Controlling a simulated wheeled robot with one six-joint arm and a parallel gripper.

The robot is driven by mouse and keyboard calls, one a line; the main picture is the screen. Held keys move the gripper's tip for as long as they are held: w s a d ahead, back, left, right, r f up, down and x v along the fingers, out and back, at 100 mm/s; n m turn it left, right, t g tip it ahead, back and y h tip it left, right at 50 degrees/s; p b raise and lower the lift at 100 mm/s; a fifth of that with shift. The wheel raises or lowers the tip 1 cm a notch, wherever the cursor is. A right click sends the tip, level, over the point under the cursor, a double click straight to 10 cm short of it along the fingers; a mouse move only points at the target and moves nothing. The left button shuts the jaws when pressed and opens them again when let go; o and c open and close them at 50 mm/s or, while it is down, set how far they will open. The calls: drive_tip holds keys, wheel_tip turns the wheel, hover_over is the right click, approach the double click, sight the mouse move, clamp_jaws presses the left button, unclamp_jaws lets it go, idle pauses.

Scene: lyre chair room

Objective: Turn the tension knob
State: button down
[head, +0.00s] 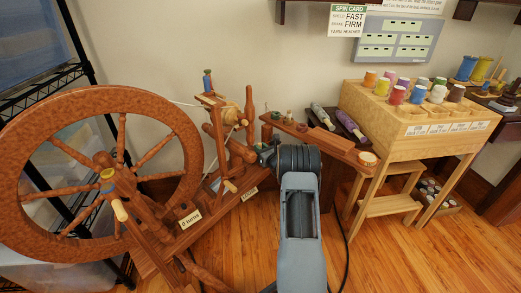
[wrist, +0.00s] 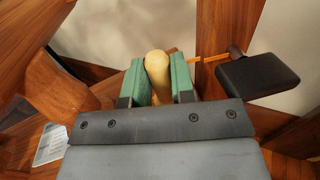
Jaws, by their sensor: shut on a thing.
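A pale, rounded wooden knob (wrist: 158,68) stands between the two green fingers of my gripper (wrist: 159,84) in the wrist view. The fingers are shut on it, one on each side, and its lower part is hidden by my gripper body. I take it to be the tension knob. In the head view my gripper (head: 264,155) is at the right end of the wooden spinning wheel (head: 237,211), beside its upright parts. The held knob cannot be made out there.
A dark block (wrist: 258,76) is close on the right in the wrist view. A narrow wooden shelf (head: 335,142) with spools lies behind my arm. A wooden stand (head: 397,150) holding several thread spools is at right. Floor (head: 390,260) is open at front right.

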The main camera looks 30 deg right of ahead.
drive_tip(key=c, duration=1)
unclamp_jaws()
drive_tip(key=shift+o, duration=0.2)
drive_tip(key=s+p, duration=0.4)
drive_tip(key=s, duration=1)
